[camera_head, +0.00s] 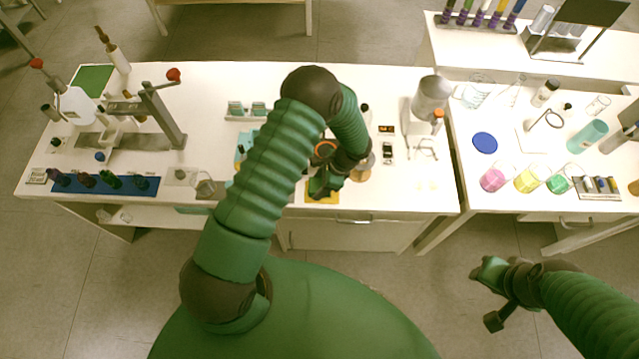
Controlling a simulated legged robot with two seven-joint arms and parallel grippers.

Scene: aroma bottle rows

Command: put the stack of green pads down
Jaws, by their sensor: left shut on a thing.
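My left gripper (322,186) is over the front edge of the middle table (400,195), just above a yellow pad (326,198). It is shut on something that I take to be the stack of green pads. The stack blends with my green fingers and is mostly hidden, so I cannot tell whether it touches the yellow pad. My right gripper (489,295) is in front of the tables over the floor, with its fingers apart and nothing between them.
A small rack with teal items (247,115) stands behind my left arm. A blue rack of dark bottles (125,185) is at the left front. A brown round stand (362,170) is close right of my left gripper. Beakers (528,180) stand on the right table.

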